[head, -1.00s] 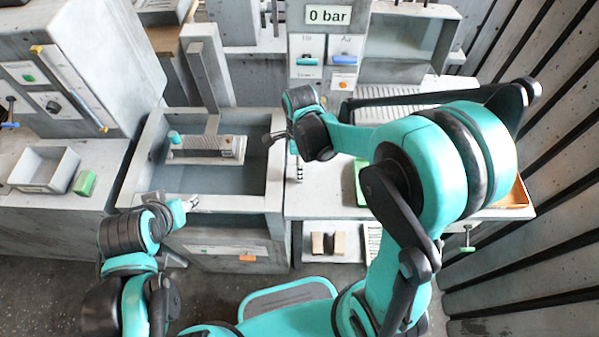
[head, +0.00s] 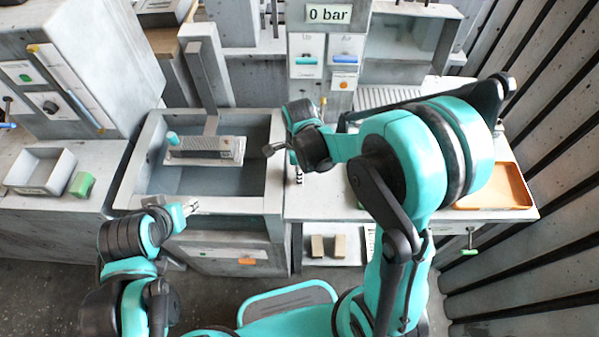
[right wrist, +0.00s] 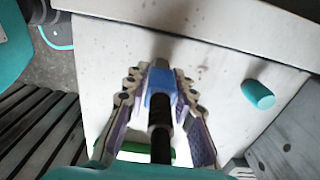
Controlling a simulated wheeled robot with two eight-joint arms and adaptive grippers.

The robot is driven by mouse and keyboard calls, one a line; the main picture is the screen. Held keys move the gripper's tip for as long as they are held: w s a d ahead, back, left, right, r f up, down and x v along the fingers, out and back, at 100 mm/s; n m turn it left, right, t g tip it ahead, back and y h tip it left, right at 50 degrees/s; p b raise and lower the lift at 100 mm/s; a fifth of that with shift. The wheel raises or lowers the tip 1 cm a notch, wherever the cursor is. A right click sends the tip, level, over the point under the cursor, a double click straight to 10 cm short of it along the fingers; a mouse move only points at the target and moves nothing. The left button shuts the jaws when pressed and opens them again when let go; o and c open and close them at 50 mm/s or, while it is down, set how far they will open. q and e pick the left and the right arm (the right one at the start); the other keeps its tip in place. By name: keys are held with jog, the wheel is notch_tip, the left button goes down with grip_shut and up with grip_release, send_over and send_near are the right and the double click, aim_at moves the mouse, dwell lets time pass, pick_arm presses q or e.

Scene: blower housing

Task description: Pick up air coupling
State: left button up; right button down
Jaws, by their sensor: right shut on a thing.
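In the right wrist view, my right gripper (right wrist: 160,78) is shut on the air coupling (right wrist: 158,100), a piece with a blue collar and a dark ribbed stem running back between the fingers. A grey tip shows beyond the collar. In the head view, my right gripper (head: 297,168) points down at the left part of the right worktop; the coupling is too small to make out there. I cannot tell whether it touches the worktop. My left gripper (head: 190,207) is by the front of the grey basin, its jaws too small to judge.
The grey basin (head: 128,190) contains a ribbed block (head: 205,148). An orange tray (head: 497,190) lies at the right of the worktop. A 0 bar display (head: 329,14) stands behind. A teal cylinder (right wrist: 258,94) shows in the right wrist view. Slatted walls bound the right.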

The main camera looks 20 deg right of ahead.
notch_tip(320, 180, up, 4)
jog(key=shift+r+p, duration=0.1)
jog(key=shift+p, duration=0.75)
jog(key=s+d+r+p, duration=0.1)
jog(key=s+r+p, duration=0.2)
jog(key=s+r, duration=0.3)
jog(key=s, duration=0.5)
jog(key=shift+s+d+r, duration=0.3)
jog(key=shift+d+r, duration=0.05)
jog(key=shift+r, duration=0.05)
